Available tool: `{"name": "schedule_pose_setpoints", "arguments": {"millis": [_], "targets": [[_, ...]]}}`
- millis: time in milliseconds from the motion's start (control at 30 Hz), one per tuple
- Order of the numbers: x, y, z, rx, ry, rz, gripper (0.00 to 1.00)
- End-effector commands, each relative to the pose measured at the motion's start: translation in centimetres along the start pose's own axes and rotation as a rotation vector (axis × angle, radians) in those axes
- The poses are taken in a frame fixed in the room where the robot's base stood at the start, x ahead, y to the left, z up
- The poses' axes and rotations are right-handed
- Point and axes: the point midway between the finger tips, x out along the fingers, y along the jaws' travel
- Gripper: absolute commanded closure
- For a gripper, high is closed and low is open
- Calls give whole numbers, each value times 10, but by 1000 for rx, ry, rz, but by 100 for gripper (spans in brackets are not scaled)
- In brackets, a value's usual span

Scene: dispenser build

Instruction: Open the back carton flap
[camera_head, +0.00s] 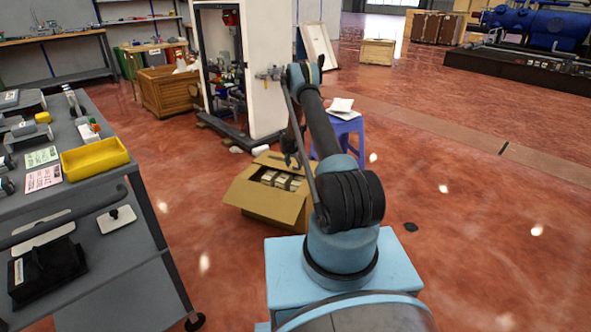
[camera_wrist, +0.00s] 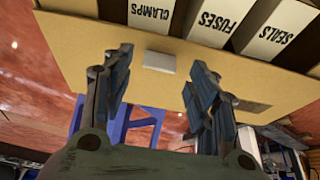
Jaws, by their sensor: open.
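The open cardboard carton (camera_head: 262,206) stands on the floor, with its left flap (camera_head: 236,193) spread outward. The back carton flap (camera_head: 272,160) shows at its far edge; its exact angle is hard to tell. In the wrist view, the tan back flap (camera_wrist: 92,62) lies beside the row of boxes and has a small white tab (camera_wrist: 160,62). My gripper (camera_wrist: 161,70) is open and empty, its fingers on either side of the tab in that view. I cannot tell whether they touch the flap. In the head view my arm partly hides the carton.
Boxes labelled clamps (camera_wrist: 151,13), fuses (camera_wrist: 219,20) and seals (camera_wrist: 279,30) fill the carton. A blue stool (camera_head: 345,135) stands behind it. A grey workbench (camera_head: 150,235) with a yellow bin (camera_head: 95,158) is at left.

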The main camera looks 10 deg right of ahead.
Motion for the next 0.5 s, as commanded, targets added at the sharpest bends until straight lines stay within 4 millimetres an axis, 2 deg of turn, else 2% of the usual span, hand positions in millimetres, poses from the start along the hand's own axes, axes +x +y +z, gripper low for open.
{"name": "schedule_pose_setpoints", "arguments": {"millis": [200, 500], "targets": [[20, 0, 0, 1, 0, 0, 47], [26, 0, 0, 0, 0, 0, 47]]}}
